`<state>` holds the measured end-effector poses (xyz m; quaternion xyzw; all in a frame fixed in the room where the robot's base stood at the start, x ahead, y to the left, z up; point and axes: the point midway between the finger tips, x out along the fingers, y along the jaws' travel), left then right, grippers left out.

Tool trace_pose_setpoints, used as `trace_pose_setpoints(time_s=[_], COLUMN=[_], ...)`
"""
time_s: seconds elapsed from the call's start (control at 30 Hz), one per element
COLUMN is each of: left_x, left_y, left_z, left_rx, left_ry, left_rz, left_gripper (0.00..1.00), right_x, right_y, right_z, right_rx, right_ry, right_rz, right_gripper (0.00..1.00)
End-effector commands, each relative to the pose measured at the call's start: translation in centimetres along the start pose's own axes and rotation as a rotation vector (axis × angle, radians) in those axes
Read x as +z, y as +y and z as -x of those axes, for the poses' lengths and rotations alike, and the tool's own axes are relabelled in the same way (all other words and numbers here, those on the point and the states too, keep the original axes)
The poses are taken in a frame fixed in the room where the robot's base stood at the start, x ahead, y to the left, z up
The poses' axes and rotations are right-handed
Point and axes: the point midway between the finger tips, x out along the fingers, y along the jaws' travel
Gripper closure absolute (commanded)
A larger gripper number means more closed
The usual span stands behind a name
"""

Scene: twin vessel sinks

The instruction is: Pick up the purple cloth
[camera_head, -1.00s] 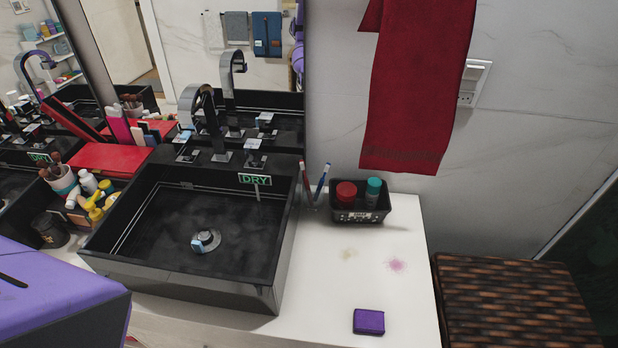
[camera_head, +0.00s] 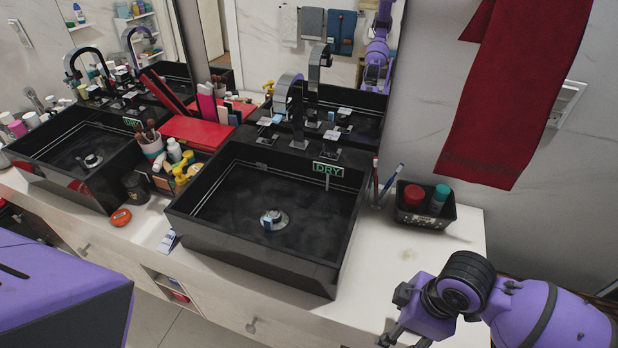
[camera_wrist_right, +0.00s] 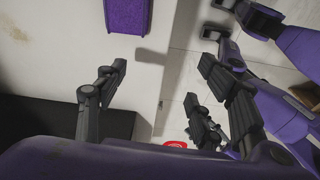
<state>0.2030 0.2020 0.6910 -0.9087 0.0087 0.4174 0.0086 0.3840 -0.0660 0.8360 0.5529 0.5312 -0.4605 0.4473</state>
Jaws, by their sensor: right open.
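The purple cloth (camera_wrist_right: 127,14) is a small folded block on the white counter. In the right wrist view it shows at the top edge, cut off by the frame. In the head view it is out of sight; my right arm covers that part of the counter. My right gripper (camera_wrist_right: 160,78) is open and empty, with the cloth beyond its fingertips, apart from them. In the head view the right gripper (camera_head: 403,325) hangs over the counter's front right part. More purple and black robot parts show at the right of the wrist view; whether they include my left gripper's jaws is unclear.
A black vessel sink (camera_head: 265,215) with a DRY sign stands left of my right gripper. A black basket (camera_head: 425,205) with red and teal-capped containers stands behind it. A red towel (camera_head: 510,95) hangs on the wall. A faint stain (camera_head: 408,254) marks the counter.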

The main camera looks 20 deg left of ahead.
Motion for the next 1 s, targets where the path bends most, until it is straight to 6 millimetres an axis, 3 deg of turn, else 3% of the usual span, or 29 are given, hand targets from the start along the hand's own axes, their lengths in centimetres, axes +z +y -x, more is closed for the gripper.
trace_pose_setpoints(time_s=[0.03,0.1,0.33,1.0], left_x=[-0.4,-0.4,-0.2,0.4], left_y=[0.1,0.1,0.2,-0.2], left_z=[-0.1,-0.1,-0.2,-0.2], left_rx=[0.001,0.001,0.0,-0.003], left_ry=[0.006,0.007,0.002,-0.006], left_rz=[0.002,0.005,0.008,-0.003], left_gripper=[0.51,0.51,0.51,0.51], right_x=[1.3,2.7,5.1,6.0], right_y=[1.6,2.8,4.6,5.2], right_z=[1.2,2.4,4.4,-3.1], right_rx=[0.007,0.0,-0.014,-0.012], right_ry=[-0.049,-0.1,-0.176,-0.177], right_rz=[0.027,0.052,0.076,0.077], right_gripper=[0.38,0.38,0.38,0.38])
